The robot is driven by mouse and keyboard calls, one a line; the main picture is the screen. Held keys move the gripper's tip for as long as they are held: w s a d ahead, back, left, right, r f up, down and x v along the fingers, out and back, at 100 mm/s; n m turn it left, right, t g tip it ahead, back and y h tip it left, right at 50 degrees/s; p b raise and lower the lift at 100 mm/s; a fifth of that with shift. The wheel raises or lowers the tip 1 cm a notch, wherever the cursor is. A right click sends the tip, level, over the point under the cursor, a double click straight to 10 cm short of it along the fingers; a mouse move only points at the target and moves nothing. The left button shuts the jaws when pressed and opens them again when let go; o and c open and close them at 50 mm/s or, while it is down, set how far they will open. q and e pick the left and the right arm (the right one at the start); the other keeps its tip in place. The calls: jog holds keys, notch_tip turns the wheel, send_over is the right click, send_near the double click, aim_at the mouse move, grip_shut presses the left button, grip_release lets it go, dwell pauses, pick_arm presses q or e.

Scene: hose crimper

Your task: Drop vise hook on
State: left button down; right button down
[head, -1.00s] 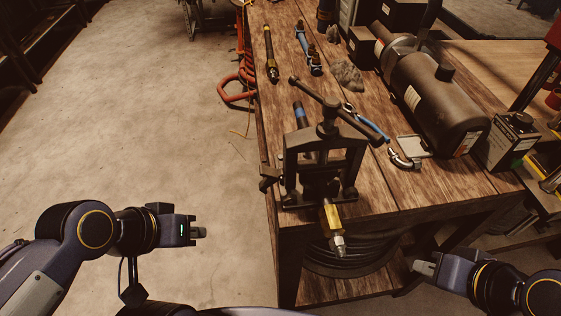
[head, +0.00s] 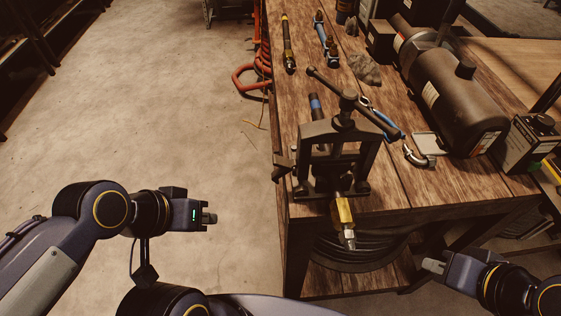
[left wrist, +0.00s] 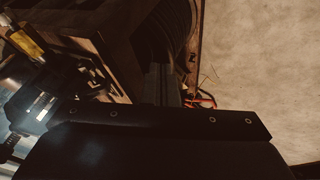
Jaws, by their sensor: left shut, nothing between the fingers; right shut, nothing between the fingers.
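The black vise (head: 372,165) stands upright at the near end of the wooden bench, with its T-handle (head: 325,82) across the top. A small dark part, possibly the hook (head: 283,168), sticks out at the vise's left side; I cannot tell whether it is latched. A hose fitting with a yellow body (head: 344,210) and metal tip pokes out of the vise's front. My left gripper (head: 209,218) is shut and empty over the floor, left of the bench. My right gripper (head: 433,265) is shut and empty, right of the fitting and in front of the bench.
The bench (head: 440,196) also holds a yellow-and-black tool (head: 288,45), a blue-handled tool (head: 326,42), a rag (head: 364,69) and a large dark cylinder (head: 455,100). A coiled hose (head: 355,252) lies under it. The floor (head: 130,110) at left is clear.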

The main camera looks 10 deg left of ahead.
pick_arm(q)
jog(key=w+d+r+m+g+h+p, duration=0.2)
jog(key=w+r+m+p, duration=0.6)
jog(key=r+m, duration=0.6)
jog(key=w+d+m+h, duration=0.1)
jog(key=w+m+h, duration=0.1)
jog(key=shift+w+r+g+h, duration=0.2)
jog(key=shift+w+g+h, duration=0.1)
jog(key=shift+w+g, duration=0.1)
jog(key=shift+d, duration=0.1)
jog(key=p, duration=0.2)
send_near(294, 162)
jog(key=x, duration=0.4)
jog(key=shift+f, duration=0.1)
